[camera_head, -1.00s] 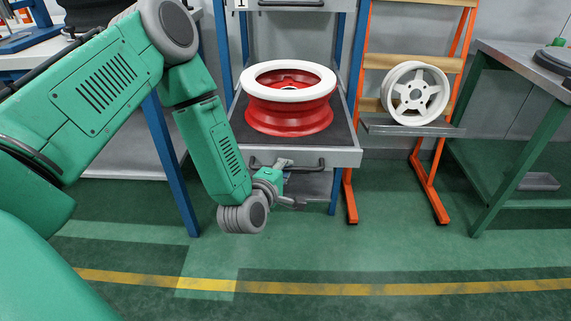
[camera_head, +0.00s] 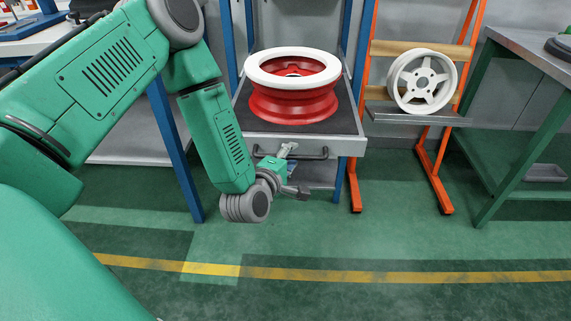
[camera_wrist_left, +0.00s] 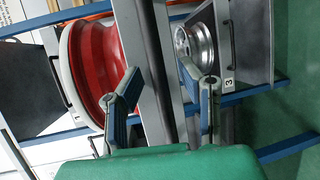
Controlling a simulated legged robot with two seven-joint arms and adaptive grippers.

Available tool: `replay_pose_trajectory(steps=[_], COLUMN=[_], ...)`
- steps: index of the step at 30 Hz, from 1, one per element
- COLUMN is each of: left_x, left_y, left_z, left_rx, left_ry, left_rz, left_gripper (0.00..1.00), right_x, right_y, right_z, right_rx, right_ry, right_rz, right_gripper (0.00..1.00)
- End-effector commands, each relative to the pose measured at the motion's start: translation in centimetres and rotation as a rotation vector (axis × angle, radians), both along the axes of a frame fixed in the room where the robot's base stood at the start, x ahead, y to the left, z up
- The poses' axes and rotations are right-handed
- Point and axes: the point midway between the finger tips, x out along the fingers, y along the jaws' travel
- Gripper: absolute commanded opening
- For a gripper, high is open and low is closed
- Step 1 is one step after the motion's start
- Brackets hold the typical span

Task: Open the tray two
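The middle tray (camera_head: 347,146) is pulled out of the blue rack, with a dark mat and a red wheel with a white rim (camera_head: 292,100) on it. Its dark bar handle (camera_head: 318,154) is on the front panel. My left gripper (camera_head: 291,169) is at this handle, left of its middle, and covers part of it. In the left wrist view its two fingers (camera_wrist_left: 164,97) are spread, with the tray's grey front panel (camera_wrist_left: 147,70) showing between them. Contact with the handle cannot be made out. My right gripper is out of view.
An orange stand (camera_head: 438,180) with a white wheel (camera_head: 422,82) is to the right, beside a green-legged table (camera_head: 510,150). A tray labelled 3 (camera_wrist_left: 243,60) holds a metallic wheel in the left wrist view. The green floor in front is clear.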

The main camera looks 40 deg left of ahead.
Motion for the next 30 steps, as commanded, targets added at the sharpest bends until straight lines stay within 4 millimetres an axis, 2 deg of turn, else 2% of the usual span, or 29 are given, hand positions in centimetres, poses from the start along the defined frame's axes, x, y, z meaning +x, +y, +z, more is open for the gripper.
replay_pose_trajectory(steps=[9, 15, 21, 30], left_x=[-6.1, -9.4, -10.8, -10.9], left_y=[-1.2, -1.9, -2.1, -2.1], left_z=[1.0, 1.7, 2.0, 2.1], left_rx=[-0.002, 0.001, -0.001, 0.001], left_ry=[0.008, 0.007, 0.004, 0.003], left_rz=[-0.004, -0.005, -0.005, -0.005], left_gripper=[0.33, 0.33, 0.33, 0.33], right_x=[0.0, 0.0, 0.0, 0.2], right_y=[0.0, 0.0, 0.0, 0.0], right_z=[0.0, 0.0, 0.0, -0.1], right_rx=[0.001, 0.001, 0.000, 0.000], right_ry=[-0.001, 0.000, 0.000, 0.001], right_rz=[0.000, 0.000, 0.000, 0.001], right_gripper=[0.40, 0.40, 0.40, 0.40])
